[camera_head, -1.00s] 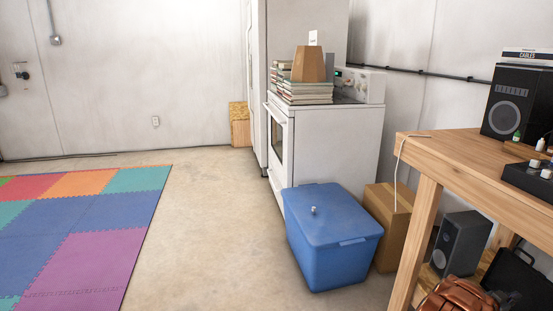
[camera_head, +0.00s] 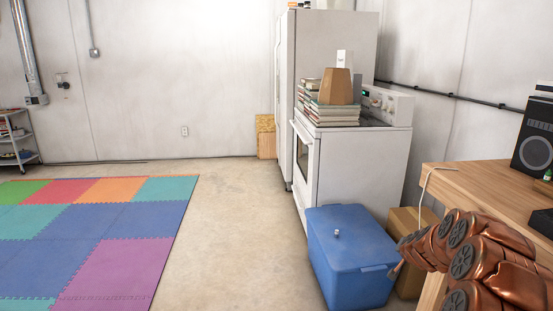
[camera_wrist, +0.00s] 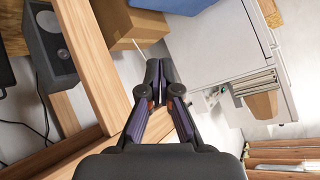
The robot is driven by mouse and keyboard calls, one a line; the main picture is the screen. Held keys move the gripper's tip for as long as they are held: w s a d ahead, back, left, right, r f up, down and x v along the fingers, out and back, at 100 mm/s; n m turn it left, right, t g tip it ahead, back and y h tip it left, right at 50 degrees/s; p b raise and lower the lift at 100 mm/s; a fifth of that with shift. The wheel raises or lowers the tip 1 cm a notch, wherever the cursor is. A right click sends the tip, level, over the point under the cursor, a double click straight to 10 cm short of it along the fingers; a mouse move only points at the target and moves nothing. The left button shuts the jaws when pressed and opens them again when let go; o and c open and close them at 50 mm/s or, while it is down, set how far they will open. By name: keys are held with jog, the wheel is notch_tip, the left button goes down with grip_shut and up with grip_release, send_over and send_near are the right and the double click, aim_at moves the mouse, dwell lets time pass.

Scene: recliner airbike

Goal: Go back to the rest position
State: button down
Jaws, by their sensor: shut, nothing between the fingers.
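My gripper (camera_wrist: 157,82) is shut and empty in the wrist view, its two fingertips together. My copper-coloured arm shows at the lower right of the head view, in front of the wooden workbench (camera_head: 500,190). The arm's end is near the right side of the blue lidded bin (camera_head: 345,265); I cannot tell the gap.
A cardboard box (camera_head: 412,222) stands between bin and bench. A white stove (camera_head: 365,165) bears books and a brown wooden block (camera_head: 336,86). A speaker (camera_wrist: 50,48) is under the bench, another (camera_head: 533,150) on it. Open floor (camera_head: 240,230) lies beside the coloured mat (camera_head: 110,240).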

jog(key=s+a+r+n+g+y+p, duration=0.1)
jog(key=s+a+r+n+y+p, duration=0.1)
jog(key=a+r, duration=0.45)
jog(key=s+a+r+n+y+p, duration=0.1)
jog(key=s+a+r+y, duration=0.15)
jog(key=a, duration=0.65)
jog(key=s+a+r+n+g+y+p, duration=0.1)
jog(key=s+a+r+n+g+p, duration=0.1)
jog(key=s+a+r, duration=0.3)
jog(key=s+a+r+n+g+y+p, duration=0.1)
jog(key=s+a+r+p, duration=0.15)
jog(key=s+a, duration=0.5)
jog(key=s+r+n+g+h+p, duration=0.1)
jog(key=s+r+g+p, duration=0.2)
jog(key=s, duration=1.6)
jog(key=s+a+r+n+g+h+p, duration=0.1)
jog(key=s+r+g+p, duration=0.3)
jog(key=s, duration=1.4)
notch_tip(320, 180, up, 2)
jog(key=shift+s+a+r+n+g+h+p, duration=0.15)
jog(key=shift+s+n+g+h+p, duration=0.2)
jog(key=shift+n, duration=0.35)
